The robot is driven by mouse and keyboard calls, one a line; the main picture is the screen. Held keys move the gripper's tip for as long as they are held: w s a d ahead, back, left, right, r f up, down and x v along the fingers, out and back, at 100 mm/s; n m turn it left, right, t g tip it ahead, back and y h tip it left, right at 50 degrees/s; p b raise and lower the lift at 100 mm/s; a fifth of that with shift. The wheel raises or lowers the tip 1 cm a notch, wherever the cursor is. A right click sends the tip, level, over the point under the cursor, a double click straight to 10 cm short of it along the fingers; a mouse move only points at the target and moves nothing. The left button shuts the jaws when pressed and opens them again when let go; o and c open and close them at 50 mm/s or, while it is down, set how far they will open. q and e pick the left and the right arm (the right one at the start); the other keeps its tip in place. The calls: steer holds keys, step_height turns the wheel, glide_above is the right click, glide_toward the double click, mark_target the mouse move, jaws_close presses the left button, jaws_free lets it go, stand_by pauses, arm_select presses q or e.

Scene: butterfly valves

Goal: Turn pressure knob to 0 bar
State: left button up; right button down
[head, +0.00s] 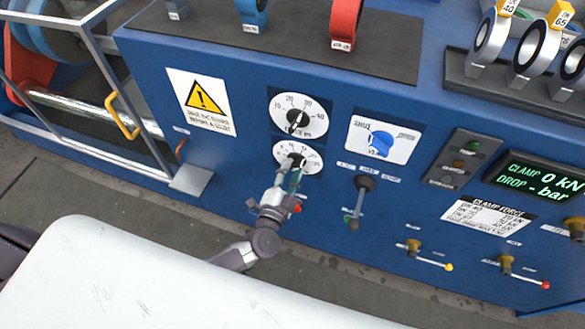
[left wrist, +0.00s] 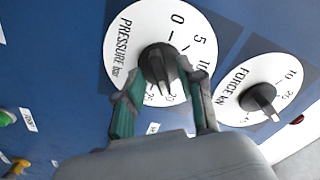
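The pressure dial (head: 312,158) is the lower of two round white gauges on the blue panel in the head view. It fills the top of the left wrist view (left wrist: 125,28), with the 0 near its top. Its black knob (left wrist: 157,64) has its bar running up and down in that view, with the lower end towards the 20 and 25 marks. My left gripper (left wrist: 161,76) has one finger on each side of the knob, close to its edges. Whether the fingers press on it I cannot tell. In the head view the left gripper (head: 292,174) partly covers the dial. My right gripper is not in view.
The force dial (head: 298,113) sits just above the pressure dial. A blue valve switch (head: 381,141) and a black lever (head: 363,190) are to the right. A warning sign (head: 203,98), a yellow handle (head: 122,117) and a metal frame are to the left.

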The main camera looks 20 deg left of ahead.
arm_select(q)
steer(key=shift+w, duration=0.55)
jaws_close()
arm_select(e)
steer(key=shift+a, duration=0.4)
